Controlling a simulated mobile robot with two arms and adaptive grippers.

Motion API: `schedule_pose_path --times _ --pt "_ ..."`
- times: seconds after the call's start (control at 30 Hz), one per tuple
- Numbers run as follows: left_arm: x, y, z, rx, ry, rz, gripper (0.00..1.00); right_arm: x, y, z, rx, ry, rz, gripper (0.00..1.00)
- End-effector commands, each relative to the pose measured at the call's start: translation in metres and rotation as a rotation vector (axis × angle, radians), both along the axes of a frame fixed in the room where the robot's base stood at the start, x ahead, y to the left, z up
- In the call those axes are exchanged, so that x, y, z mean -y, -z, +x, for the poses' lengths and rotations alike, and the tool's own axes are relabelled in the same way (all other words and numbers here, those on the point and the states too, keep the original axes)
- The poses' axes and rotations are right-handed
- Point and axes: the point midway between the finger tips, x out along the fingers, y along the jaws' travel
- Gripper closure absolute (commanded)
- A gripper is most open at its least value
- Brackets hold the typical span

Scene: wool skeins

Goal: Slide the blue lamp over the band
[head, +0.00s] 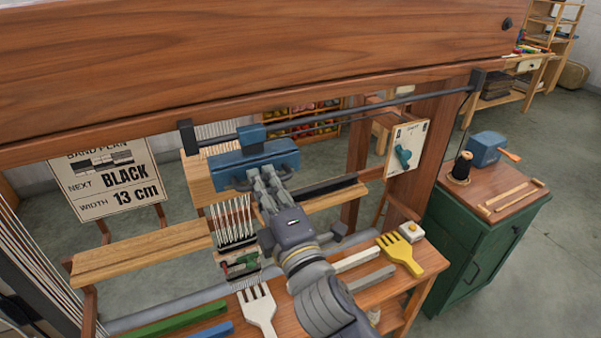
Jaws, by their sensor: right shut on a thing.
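The blue lamp (272,158) hangs from a dark rail (345,116) under the wooden beam, held by a blue slider block (251,136). My right gripper (257,184) is shut on the lamp's front side. Its fingers hide the part that they grip. The band (240,264), with green and red parts, shows below and a little left of the gripper, at the foot of white warp threads (233,220). In this view the lamp is above the threads and extends to their right. My left gripper is not in view.
A sign (108,178) reads "next black, width 13 cm". A white fork (257,308), a yellow fork (400,252) and several bars lie on the bench. A panel with a teal knob (403,154) is on the right post. A green cabinet (459,250) stands at right.

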Motion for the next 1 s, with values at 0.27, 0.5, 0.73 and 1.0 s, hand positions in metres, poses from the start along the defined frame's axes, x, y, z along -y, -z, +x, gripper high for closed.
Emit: schedule_pose_path --times 0.27,0.5,0.73,1.0 --pt "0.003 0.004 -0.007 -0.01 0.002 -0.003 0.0 -0.032 0.005 -0.018 -0.009 -0.002 -0.002 1.0" --pt "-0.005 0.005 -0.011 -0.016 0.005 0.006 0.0 -0.037 0.005 -0.022 -0.009 -0.002 -0.003 1.0" --pt "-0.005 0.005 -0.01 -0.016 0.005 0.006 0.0 -0.038 0.005 -0.022 -0.009 -0.004 -0.004 1.0" --pt "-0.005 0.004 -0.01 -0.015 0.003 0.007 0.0 -0.037 0.003 -0.021 -0.005 -0.002 -0.002 0.71"
